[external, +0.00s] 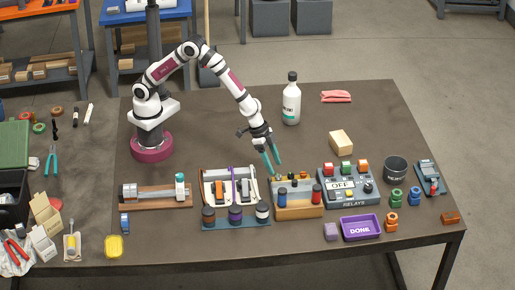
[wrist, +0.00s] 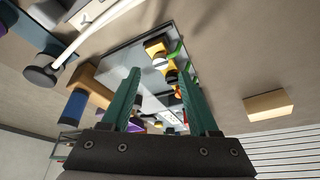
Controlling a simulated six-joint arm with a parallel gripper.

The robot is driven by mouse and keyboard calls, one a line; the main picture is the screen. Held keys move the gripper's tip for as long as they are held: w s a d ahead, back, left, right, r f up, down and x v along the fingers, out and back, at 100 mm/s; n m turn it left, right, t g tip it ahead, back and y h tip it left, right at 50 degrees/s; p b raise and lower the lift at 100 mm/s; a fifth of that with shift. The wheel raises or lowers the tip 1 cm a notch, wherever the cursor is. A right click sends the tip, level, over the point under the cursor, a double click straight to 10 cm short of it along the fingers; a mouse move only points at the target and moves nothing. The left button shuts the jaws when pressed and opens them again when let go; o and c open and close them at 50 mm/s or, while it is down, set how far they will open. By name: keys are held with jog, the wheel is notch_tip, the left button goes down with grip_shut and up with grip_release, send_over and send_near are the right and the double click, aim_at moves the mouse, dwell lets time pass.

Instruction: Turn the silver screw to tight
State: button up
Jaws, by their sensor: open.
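My gripper (external: 273,168) has two teal fingers and points down, open and empty, just above the back left of a wooden terminal block (external: 300,212). The block has a metal top strip with small brass and silver pieces, and a blue and a red cylinder on its front. The silver screw is too small to single out in the external view. In the wrist view my gripper's fingers (wrist: 158,80) stand apart. Between and beyond them is a grey plate (wrist: 113,58) with brass pieces and a small silver round part (wrist: 160,62), which may be the screw. Nothing is between the fingertips.
The relay box (external: 347,188) with coloured buttons stands right of the block. A bottle rack (external: 235,222) stands to its left, a purple DONE tray (external: 362,228) in front right. A white bottle (external: 291,105) and wooden block (external: 340,142) stand behind. The table's back middle is clear.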

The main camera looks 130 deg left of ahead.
jog(key=a+v, duration=0.1)
jog(key=v, duration=1.1)
jog(key=s+d+r+m+g, duration=0.1)
jog(key=s+d, duration=0.4)
jog(key=s, duration=0.6)
jog(key=s+d+r+m+g, duration=0.2)
jog(key=s+d+m, duration=0.3)
jog(key=s, duration=0.7)
jog(key=shift+r+g, duration=0.3)
jog(key=shift+r, duration=0.6)
jog(key=shift+s, duration=0.1)
jog(key=s+m+g, duration=0.1)
jog(key=s+m, duration=0.1)
jog(key=s, duration=0.6)
jog(key=shift+f+y, duration=0.4)
